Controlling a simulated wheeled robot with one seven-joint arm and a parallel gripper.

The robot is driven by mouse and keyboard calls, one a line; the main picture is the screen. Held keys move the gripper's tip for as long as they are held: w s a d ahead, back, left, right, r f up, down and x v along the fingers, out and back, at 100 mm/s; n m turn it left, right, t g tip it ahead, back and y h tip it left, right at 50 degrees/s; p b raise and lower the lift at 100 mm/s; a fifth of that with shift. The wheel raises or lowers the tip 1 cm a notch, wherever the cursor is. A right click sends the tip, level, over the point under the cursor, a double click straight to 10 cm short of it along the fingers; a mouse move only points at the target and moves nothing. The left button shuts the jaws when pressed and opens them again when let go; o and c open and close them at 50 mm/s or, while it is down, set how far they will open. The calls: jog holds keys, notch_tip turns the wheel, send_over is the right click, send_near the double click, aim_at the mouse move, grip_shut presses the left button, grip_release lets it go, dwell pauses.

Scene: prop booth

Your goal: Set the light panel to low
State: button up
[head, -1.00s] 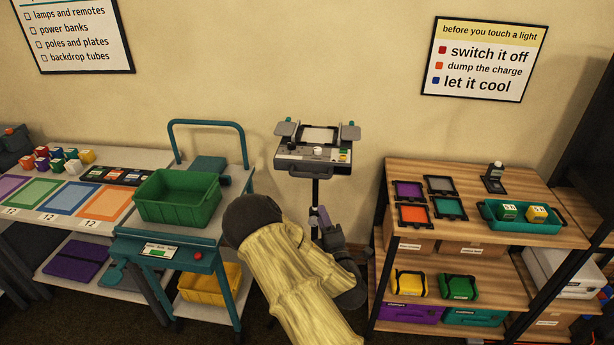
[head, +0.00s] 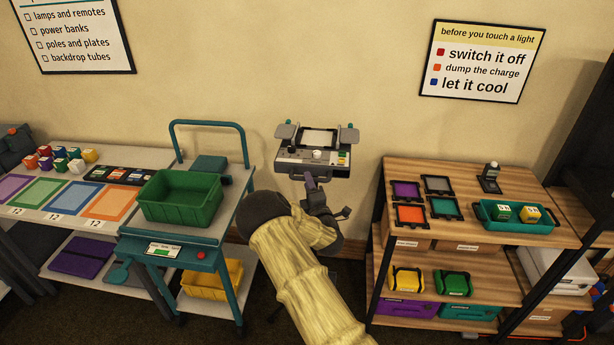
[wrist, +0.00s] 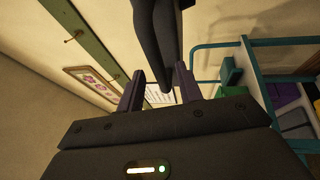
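The light panel (head: 300,161) stands on a stand against the wall, in the middle of the head view. Its front face carries a white knob (head: 317,155), a dark knob and small coloured marks (head: 342,157). Which setting it is on is too small to read. My gripper (head: 311,183) is just below the panel's front edge and hides part of the stand. I cannot tell whether it touches the panel. In the wrist view my gripper (wrist: 161,92) has its two fingers apart with a gap between them. A dark shape (wrist: 158,35) reaches down toward that gap.
A teal cart (head: 212,235) with a green bin (head: 180,196) stands left of my arm. A wooden shelf (head: 460,175) with frames and a teal tray (head: 515,225) stands to the right. The wall is close behind the panel.

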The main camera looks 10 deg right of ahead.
jog(key=shift+x, duration=1.3)
grip_shut()
jog(key=shift+f, duration=0.2)
